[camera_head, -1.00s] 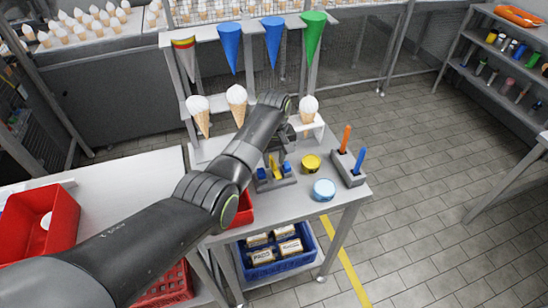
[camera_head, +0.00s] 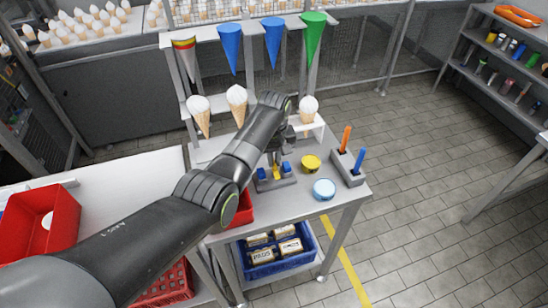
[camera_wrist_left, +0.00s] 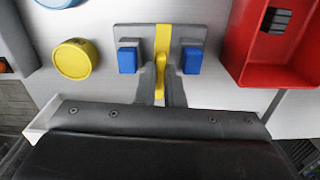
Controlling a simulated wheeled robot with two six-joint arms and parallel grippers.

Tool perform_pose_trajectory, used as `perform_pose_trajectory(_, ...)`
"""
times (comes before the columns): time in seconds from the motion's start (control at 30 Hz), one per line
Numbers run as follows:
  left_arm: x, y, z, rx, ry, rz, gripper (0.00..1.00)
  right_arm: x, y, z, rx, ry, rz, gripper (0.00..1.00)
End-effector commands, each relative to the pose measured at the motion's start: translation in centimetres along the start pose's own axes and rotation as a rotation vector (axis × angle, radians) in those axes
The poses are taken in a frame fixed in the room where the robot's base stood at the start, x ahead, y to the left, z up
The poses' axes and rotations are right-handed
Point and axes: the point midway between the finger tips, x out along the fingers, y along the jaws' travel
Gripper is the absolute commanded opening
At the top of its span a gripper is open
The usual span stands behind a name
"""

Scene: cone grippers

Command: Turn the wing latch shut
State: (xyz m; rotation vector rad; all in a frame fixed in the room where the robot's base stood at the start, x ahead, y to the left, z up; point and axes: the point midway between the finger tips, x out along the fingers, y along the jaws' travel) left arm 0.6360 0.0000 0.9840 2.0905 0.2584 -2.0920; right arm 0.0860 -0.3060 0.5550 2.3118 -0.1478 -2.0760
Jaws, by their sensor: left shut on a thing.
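The wing latch is a grey plate (camera_wrist_left: 128,36) with a yellow wing (camera_wrist_left: 161,60) in its middle and a blue block on each side, left (camera_wrist_left: 127,60) and right (camera_wrist_left: 193,60). In the left wrist view the wing runs up and down the picture, between the blocks and apart from them. My left gripper (camera_wrist_left: 161,88) is shut on the yellow wing, one dark finger on each side. In the head view the latch base (camera_head: 284,183) lies on the table under my left gripper (camera_head: 276,163), and the hand partly hides it. My right gripper is not in view.
A yellow tub (camera_head: 311,163), a light blue tub (camera_head: 324,189) and a grey holder (camera_head: 348,172) with orange and blue handles stand right of the latch. A red bin (camera_wrist_left: 272,60) is close on its other side. A cone rack (camera_head: 318,124) stands behind.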

Motion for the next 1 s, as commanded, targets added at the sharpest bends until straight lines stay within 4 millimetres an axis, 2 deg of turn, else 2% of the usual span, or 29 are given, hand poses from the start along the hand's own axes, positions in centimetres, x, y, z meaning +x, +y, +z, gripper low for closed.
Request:
perform_pose_trajectory(0.4, -0.3, 0.0, 0.0, 0.334, -0.001, 0.000, 0.00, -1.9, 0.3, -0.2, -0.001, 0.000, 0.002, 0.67)
perform_pose_trajectory(1.0, -0.3, 0.0, -0.1, 0.904, 0.002, 0.000, 0.00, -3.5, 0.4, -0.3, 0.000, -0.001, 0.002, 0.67)
